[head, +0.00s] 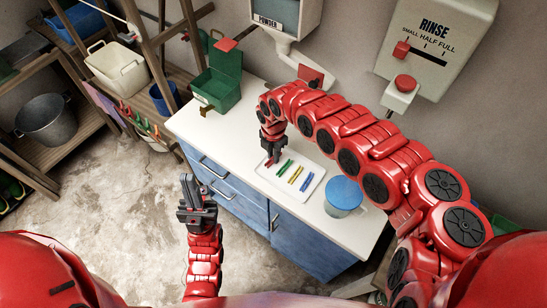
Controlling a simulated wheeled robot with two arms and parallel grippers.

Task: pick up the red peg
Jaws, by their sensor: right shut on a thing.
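My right gripper (270,158) reaches down over the left end of a white tray (312,172) on the counter. It is shut on the red peg (270,163), which is mostly hidden by the jaws. I cannot tell whether the peg touches the tray. A green peg (285,166), a yellow peg (296,174) and a blue peg (307,184) lie side by side in the tray, to the right of the gripper. My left gripper (190,188) is empty in front of the blue cabinet, away from the tray. Its jaw opening is unclear.
The white counter (210,125) tops blue drawers. A blue-lidded container (343,194) stands right of the tray. A green box with an open lid (216,88) stands at the left end. A powder dispenser (283,18) and a rinse panel (437,38) hang on the wall behind.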

